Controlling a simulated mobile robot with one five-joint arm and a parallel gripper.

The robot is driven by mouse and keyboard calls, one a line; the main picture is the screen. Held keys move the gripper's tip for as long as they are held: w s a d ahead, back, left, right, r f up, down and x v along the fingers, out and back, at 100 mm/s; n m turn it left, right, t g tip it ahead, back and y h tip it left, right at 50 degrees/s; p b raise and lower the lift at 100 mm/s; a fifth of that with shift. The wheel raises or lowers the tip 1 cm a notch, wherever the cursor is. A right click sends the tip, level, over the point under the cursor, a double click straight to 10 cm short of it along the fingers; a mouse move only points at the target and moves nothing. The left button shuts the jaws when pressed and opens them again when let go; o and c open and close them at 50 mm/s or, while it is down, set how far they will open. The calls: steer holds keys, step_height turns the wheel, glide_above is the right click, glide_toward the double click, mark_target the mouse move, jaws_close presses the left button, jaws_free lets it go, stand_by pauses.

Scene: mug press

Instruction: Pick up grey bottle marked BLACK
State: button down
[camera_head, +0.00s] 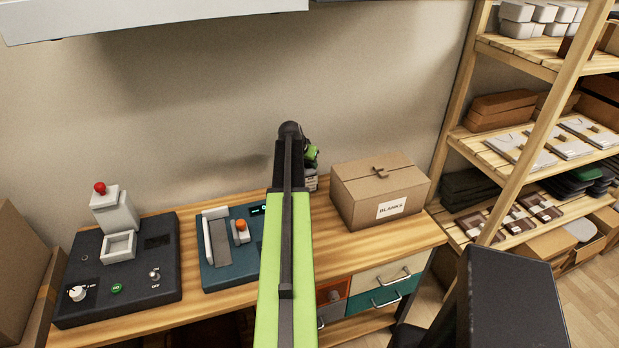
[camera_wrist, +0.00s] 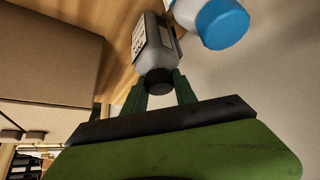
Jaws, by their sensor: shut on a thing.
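The grey bottle (camera_wrist: 153,48) shows in the wrist view, with a white label whose words I cannot read and a black cap. My gripper (camera_wrist: 161,88) is shut on it at the cap end, with one green finger on each side. I cannot tell whether its base touches the bench. In the head view my arm covers most of the gripper and the bottle.
A white bottle with a blue cap (camera_wrist: 222,24) is close beside the grey one. A cardboard box marked BLANKS (camera_head: 378,193) stands to the right on the bench (camera_head: 195,305). Machines (camera_head: 118,268) stand to the left; a shelf rack (camera_head: 487,140) is at right.

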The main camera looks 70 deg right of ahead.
step_height(320, 180, up, 10)
steer(key=p, duration=1)
steer(key=shift+r, duration=0.15)
